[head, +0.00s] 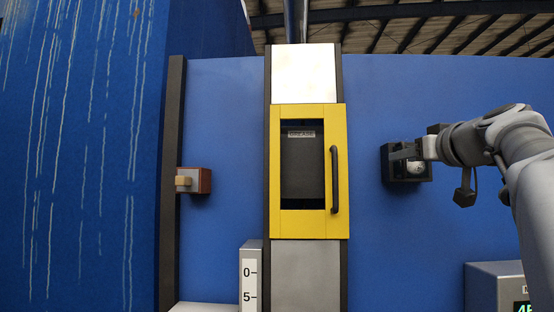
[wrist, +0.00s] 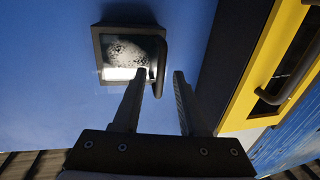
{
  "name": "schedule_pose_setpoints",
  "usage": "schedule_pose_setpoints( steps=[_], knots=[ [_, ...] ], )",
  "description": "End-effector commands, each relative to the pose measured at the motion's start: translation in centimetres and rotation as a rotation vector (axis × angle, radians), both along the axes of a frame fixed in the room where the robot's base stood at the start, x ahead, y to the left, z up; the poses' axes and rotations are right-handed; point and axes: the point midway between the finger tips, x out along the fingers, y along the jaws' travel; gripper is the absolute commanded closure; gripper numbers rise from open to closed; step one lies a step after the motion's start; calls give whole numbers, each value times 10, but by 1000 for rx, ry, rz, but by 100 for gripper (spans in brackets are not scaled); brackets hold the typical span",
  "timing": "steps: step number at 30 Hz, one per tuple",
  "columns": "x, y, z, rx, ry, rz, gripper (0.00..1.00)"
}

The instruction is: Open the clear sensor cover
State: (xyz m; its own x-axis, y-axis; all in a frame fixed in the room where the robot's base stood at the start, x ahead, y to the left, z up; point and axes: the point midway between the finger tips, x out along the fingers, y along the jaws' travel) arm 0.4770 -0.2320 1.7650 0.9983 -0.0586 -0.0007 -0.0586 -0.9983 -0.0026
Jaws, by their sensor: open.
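The sensor box is a small black housing (head: 388,172) on the blue wall, right of the yellow-framed door. In the wrist view its clear cover (wrist: 126,50) lies over the black frame, with a speckled grey and white surface showing through, and looks closed. A dark curved handle (wrist: 161,62) stands along the cover's right side. My gripper (wrist: 160,74) is open, with one finger on each side of the handle's lower end in the picture. I cannot tell whether either finger touches it. In the head view my gripper (head: 404,150) covers part of the box.
The yellow door frame (head: 277,170) with a dark bar handle (head: 335,180) stands left of the sensor box; its edge also shows at right in the wrist view (wrist: 262,60). A grey display box (head: 485,288) sits at lower right. A small reddish-brown box (head: 204,180) is mounted farther left.

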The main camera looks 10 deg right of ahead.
Motion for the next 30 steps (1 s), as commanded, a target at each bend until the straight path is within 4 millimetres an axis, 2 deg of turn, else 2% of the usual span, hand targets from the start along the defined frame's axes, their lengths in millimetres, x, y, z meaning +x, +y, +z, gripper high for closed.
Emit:
schedule_pose_setpoints(
  steps=[10,11,17,18,30],
  knots=[
    [0,0,0,0,0,1,58],
    [0,0,0,0,0,1,62],
    [0,0,0,1,0,1,98],
    [0,0,0,1,0,1,100],
    [0,0,0,1,0,1,100]
  ],
)
